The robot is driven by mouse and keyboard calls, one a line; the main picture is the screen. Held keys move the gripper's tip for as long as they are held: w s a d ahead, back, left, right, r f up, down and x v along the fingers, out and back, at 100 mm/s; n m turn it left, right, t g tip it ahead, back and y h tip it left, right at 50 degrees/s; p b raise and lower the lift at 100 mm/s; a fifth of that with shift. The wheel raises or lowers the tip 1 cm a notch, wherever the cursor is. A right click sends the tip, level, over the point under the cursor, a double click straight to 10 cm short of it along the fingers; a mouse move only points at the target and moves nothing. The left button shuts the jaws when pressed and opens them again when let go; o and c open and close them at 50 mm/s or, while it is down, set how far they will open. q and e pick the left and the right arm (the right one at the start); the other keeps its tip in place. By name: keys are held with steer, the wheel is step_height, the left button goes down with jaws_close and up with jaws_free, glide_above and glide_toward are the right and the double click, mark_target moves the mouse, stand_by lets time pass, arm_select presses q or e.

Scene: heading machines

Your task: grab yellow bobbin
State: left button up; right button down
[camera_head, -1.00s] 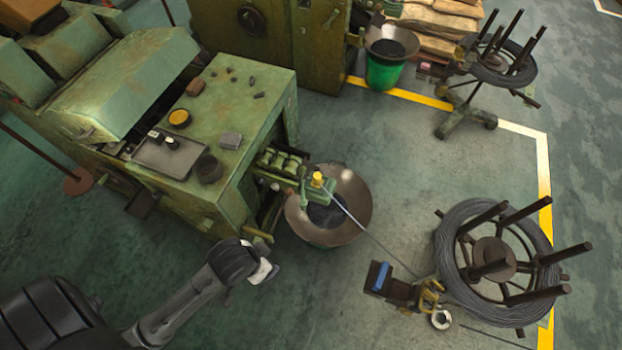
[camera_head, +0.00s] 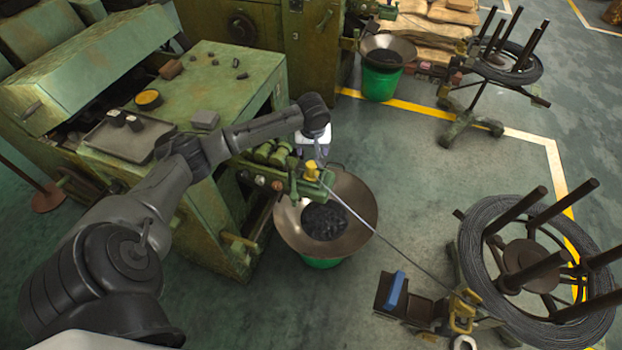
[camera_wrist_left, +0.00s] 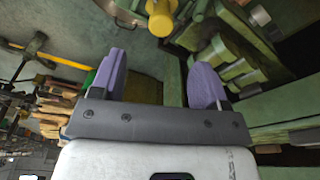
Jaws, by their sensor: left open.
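The yellow bobbin (camera_head: 311,170) sits on the small green bracket at the front of the green machine, above a wide bowl. My left gripper (camera_head: 318,152) is just behind and above it in the head view, with its fingers small and hard to make out. In the left wrist view the bobbin (camera_wrist_left: 162,20) shows at the top edge, beyond the gap between the two purple fingers of the left gripper (camera_wrist_left: 160,68). The fingers are apart and hold nothing. The bobbin looks clear of them. The right gripper is not in view.
A rod or wire (camera_head: 380,230) runs from the bracket to the wire coil stand (camera_head: 485,270) at the lower right. The metal bowl (camera_head: 360,215) lies under the bracket. The green machine top (camera_head: 225,90) holds a tray and small parts. Open floor lies right of the bowl.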

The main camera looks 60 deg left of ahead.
mark_target(311, 164)
arm_select(q)
steer(key=shift+a+f, duration=0.35)
steer(key=shift+a, duration=0.05)
steer(key=shift+n, duration=0.3)
steer(key=f, duration=0.2)
steer(key=f+b, duration=0.1)
steer(key=f, duration=0.2)
steer(key=a+f+b, duration=0.1)
steer(key=f, duration=0.1)
steer(key=shift+w+a+f, duration=0.1)
steer(key=shift+w+f, duration=0.2)
steer(key=shift+w, duration=0.1)
step_height(311, 164, down, 4)
steer(key=shift+a+r+b, duration=0.1)
steer(key=shift+a+b, duration=0.05)
steer(key=shift+b, duration=0.6)
steer(key=shift+w+a+f, duration=0.1)
steer(key=shift+a+f, duration=0.05)
steer(key=shift+f, duration=0.5)
steer(key=shift+c, duration=0.5)
steer(key=c, duration=1)
steer(key=shift+o, duration=0.2)
